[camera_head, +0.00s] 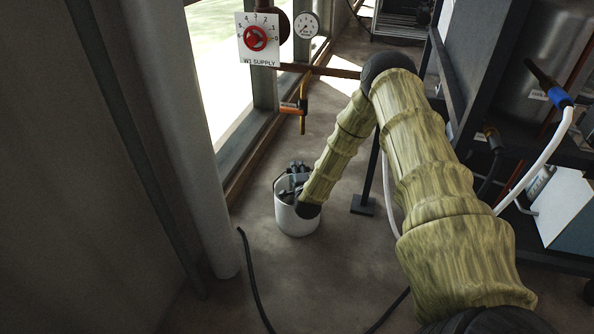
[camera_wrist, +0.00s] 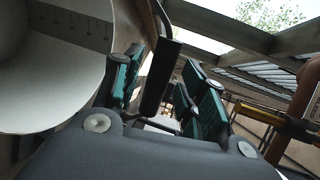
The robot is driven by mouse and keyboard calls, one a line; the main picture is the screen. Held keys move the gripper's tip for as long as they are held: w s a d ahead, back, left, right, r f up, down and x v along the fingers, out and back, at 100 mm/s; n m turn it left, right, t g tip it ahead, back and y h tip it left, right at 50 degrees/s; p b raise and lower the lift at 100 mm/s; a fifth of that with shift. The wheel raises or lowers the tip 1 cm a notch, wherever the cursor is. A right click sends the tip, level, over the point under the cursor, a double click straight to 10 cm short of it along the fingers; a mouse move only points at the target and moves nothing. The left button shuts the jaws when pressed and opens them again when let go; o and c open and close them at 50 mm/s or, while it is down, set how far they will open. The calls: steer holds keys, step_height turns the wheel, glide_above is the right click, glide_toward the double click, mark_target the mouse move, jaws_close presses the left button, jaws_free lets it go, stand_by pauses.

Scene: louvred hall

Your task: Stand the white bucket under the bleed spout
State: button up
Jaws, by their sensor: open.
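The white bucket (camera_head: 296,222) stands upright on the floor, left of my arm. The bleed spout (camera_head: 303,122), a short brass pipe with an orange-handled valve, hangs from the pipe by the window wall, beyond the bucket. My gripper (camera_head: 298,170) is at the bucket's mouth and covers part of the rim. In the wrist view, my gripper (camera_wrist: 168,88) has its green-padded fingers apart. A dark handle grip (camera_wrist: 160,78) shows between them; I cannot tell if they touch it. The bucket (camera_wrist: 60,75) shows at left, with graduation marks inside.
A red W1 SUPPLY valve (camera_head: 256,38) and a gauge (camera_head: 306,26) are above the spout. A dark post with a square foot (camera_head: 363,205) stands right of the bucket. A black hose (camera_head: 252,280) lies in front. Floor between bucket and spout looks clear.

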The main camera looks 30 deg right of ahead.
steer(key=p+v, duration=0.4)
steer(key=v, duration=0.7)
steer(key=s+a+f+n+g+y, duration=0.3)
steer(key=s+a+f+n, duration=0.25)
steer(key=s+a, duration=0.35)
steer(key=s+a+f+n+g+y, duration=0.3)
steer(key=s+a+f+n, duration=0.3)
steer(key=a, duration=0.4)
steer(key=s+a+n+g, duration=0.1)
steer(key=s+n+g, duration=0.1)
steer(key=s, duration=0.7)
steer(key=s+a+n+g, duration=0.2)
steer(key=s+n, duration=0.3)
steer(key=s, duration=0.4)
steer(key=s+a+r+n+g, duration=0.1)
steer(key=s+n+g, duration=0.3)
steer(key=s, duration=0.5)
steer(key=shift+a, duration=0.15)
steer(key=shift+r, duration=0.15)
